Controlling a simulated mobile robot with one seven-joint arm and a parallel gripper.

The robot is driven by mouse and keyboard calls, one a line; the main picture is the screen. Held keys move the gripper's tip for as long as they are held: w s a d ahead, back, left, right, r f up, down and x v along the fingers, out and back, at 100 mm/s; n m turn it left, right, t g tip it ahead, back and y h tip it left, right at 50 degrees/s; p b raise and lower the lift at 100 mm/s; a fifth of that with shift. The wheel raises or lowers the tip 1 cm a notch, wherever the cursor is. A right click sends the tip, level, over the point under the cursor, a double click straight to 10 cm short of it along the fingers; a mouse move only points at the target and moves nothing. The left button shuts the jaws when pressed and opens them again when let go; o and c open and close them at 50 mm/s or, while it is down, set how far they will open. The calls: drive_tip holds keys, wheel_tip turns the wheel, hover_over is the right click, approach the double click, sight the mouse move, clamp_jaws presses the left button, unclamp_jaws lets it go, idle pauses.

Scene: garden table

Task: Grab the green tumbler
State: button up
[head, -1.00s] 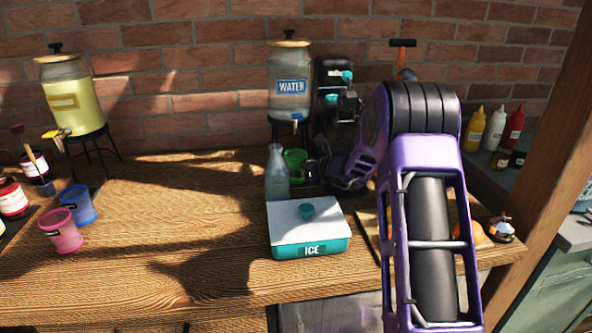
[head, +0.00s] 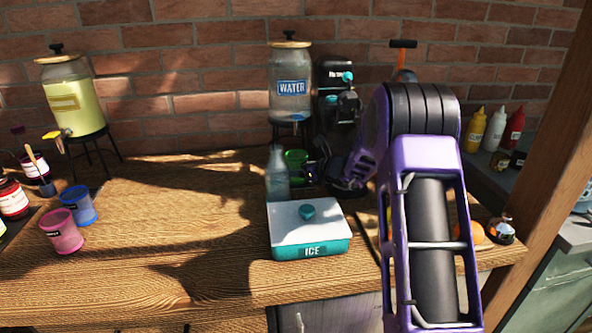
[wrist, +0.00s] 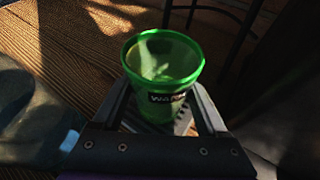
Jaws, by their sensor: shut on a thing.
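The green tumbler (head: 294,160) stands near the back of the wooden table, below the water dispenser and partly hidden by the glass bottle in front of it. In the wrist view the green tumbler (wrist: 162,62) is upright, with its open rim facing the camera and a dark label on its side. My gripper (head: 314,172) reaches it from the right, and the wrist view shows my gripper (wrist: 165,115) with a finger on each side of the tumbler, shut on it. The tumbler's base is hidden in the wrist view.
A glass bottle (head: 277,175) stands close in front of the tumbler, with the ice box (head: 310,250) nearer still. The water dispenser (head: 290,88) is on a stand behind. Pink (head: 62,231) and blue (head: 79,206) tumblers stand at left. The table's middle left is clear.

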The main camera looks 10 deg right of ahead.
drive_tip(key=shift+r, duration=0.1)
drive_tip(key=shift+r, duration=0.55)
drive_tip(key=s+d, duration=0.2)
drive_tip(key=s, duration=0.1)
drive_tip(key=s+d, duration=0.2)
drive_tip(key=s, duration=0.2)
drive_tip(key=s+d, duration=0.3)
drive_tip(key=shift+s, duration=0.3)
drive_tip(key=shift+s+d+r, duration=0.1)
drive_tip(key=shift+s+r, duration=0.1)
drive_tip(key=shift+r, duration=0.05)
wheel_tip(320, 180, up, 13)
drive_tip(key=p, duration=0.2)
drive_tip(key=shift+r, duration=0.1)
